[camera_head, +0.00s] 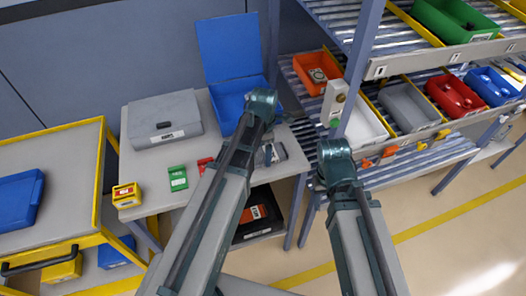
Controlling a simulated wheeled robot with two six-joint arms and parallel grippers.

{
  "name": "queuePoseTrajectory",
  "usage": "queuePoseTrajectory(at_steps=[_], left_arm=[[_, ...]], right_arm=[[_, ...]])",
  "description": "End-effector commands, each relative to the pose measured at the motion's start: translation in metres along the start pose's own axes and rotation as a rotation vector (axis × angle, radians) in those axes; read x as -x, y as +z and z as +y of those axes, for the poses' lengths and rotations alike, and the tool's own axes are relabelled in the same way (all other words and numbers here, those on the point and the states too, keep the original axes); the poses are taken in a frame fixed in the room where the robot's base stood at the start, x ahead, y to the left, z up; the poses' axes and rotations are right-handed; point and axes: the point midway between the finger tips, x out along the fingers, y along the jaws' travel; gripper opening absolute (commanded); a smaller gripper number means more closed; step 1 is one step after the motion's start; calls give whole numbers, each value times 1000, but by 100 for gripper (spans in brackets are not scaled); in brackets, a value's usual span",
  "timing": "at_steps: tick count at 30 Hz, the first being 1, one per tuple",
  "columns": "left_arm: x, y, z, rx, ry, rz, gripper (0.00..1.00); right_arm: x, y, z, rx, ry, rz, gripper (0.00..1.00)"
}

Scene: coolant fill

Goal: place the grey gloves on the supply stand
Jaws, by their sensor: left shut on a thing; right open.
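Small grey items that look like the grey gloves (277,152) show at the right end of a grey-topped stand (145,182), probably the supply stand. My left gripper (267,153) is shut on them, its fingers largely hidden behind my wrist and arm. I cannot tell whether the gloves touch the top. My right gripper (320,183) is open and apart from the stand, in front of the shelf rack; its fingers are mostly hidden by my wrist.
On the stand are a grey case (164,119), an open blue box (232,95), a green box (178,178) and a yellow box (126,195). A black bin (258,218) sits below. A rack (360,75) holds coloured bins; a yellow-edged cart (65,150) stands left.

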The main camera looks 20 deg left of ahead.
Motion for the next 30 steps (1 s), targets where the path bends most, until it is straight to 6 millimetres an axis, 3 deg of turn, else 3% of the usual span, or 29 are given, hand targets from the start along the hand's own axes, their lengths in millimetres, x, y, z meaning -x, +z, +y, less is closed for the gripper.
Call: queuePoseTrajectory(at_steps=[3,17,30], left_arm=[[-1,0,0,0,0,0,100],[10,0,0,0,0,0,100],[69,0,0,0,0,0,100]], right_arm=[[-1,0,0,0,0,0,50],[9,0,1,0,0,0,50],[69,4,6,1,0,0,50]])
